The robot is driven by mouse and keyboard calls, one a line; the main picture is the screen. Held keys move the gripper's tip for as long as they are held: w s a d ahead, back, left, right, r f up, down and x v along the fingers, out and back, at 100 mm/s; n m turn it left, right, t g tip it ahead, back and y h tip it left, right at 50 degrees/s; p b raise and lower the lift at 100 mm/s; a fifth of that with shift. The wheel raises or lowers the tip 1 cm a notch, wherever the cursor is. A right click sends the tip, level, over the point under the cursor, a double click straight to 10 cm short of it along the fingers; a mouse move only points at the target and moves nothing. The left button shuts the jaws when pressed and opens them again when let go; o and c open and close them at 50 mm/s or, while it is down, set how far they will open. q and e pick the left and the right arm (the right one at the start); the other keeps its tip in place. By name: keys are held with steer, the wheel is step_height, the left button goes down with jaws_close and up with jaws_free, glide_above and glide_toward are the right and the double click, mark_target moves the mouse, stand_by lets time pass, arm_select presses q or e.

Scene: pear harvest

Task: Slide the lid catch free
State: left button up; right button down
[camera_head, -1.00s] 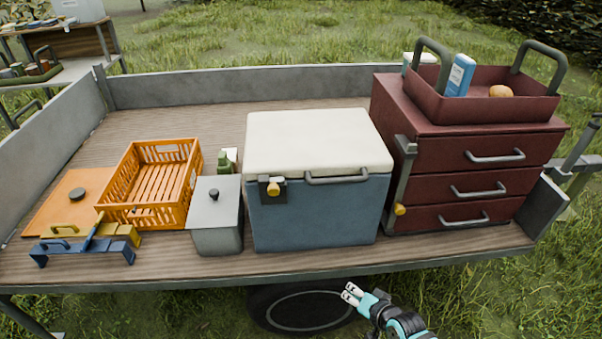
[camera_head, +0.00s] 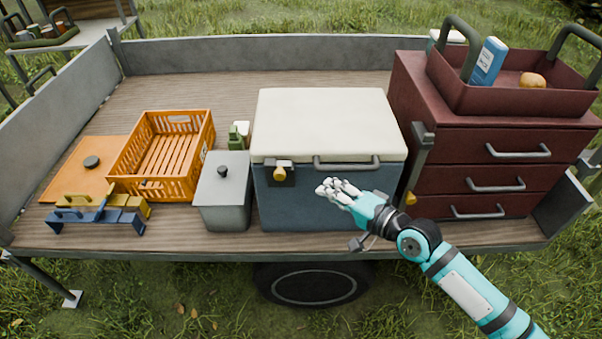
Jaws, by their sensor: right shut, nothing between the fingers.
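The blue cool box with a cream lid (camera_head: 325,125) stands on the trailer bed, its lid closed. The lid catch (camera_head: 280,173) is a dark plate with a yellow knob on the upper left of the box's front. A grey bar handle (camera_head: 346,164) is right of it. My right gripper (camera_head: 325,188) is shut and empty, in front of the box, a little right of and below the catch. I see a gap in the picture between its fingertips and the catch. It covers part of the box's blue front. My left gripper is not in view.
A dark red drawer cabinet (camera_head: 505,150) with a latch bar stands close on the right, an open tray (camera_head: 505,97) on top. A grey lidded bin (camera_head: 222,205) and an orange crate (camera_head: 150,187) stand left. Blue and yellow tools (camera_head: 100,215) lie near the front edge.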

mark_target(285, 172)
steer(key=p+x, duration=0.1)
steer(key=x, duration=0.8)
steer(key=shift+w+a, duration=0.2)
steer(key=shift+w, duration=0.05)
steer(key=a+p, duration=0.1)
steer(key=a, duration=0.1)
steer(key=shift+a+r, duration=0.1)
steer(key=shift+a, duration=0.5)
steer(key=shift+s, duration=0.2)
